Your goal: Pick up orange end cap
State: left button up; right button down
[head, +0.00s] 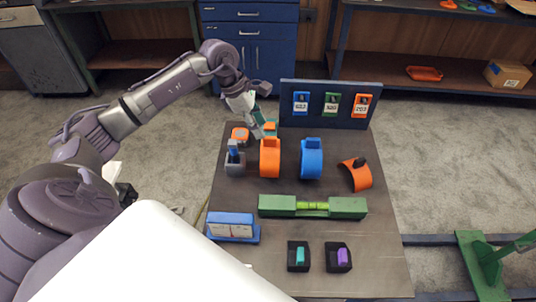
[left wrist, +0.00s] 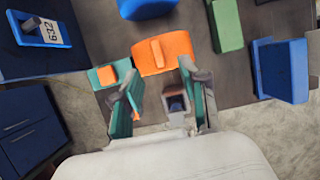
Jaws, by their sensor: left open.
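A curved orange piece with a raised grip (head: 270,157) stands on the dark table and looks like the orange end cap. In the left wrist view this orange piece (left wrist: 170,50) lies just beyond my fingers. A second orange curved piece (head: 357,176), with a dark part on it, lies tilted at the right. My left gripper (head: 259,130) is open above the table's back left part, close behind the nearer orange piece. Its two teal-padded fingers (left wrist: 163,92) are spread apart, with no hold visible. My right gripper is not in view.
A blue curved piece (head: 311,159) stands right of the orange one. A grey holder with a blue item (head: 235,163) and an orange-topped teal block (left wrist: 107,76) are close to my gripper. A blue tag board (head: 294,107) rises behind. A green fixture (head: 277,206) lies in front.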

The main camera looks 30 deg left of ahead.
aim_at(267, 137)
pick_arm(q)
jog(key=shift+p+x, duration=0.5)
jog(key=shift+x, duration=0.45)
jog(key=p+x, duration=0.1)
jog(key=x, duration=0.2)
jog(key=shift+w+d+f+p, duration=0.15)
jog(key=shift+d+f+p, duration=0.05)
jog(key=shift+f+p, duration=0.1)
jog(key=shift+w+f, duration=0.1)
jog(key=shift+f, duration=0.25)
jog(key=c, duration=0.6)
grip_shut()
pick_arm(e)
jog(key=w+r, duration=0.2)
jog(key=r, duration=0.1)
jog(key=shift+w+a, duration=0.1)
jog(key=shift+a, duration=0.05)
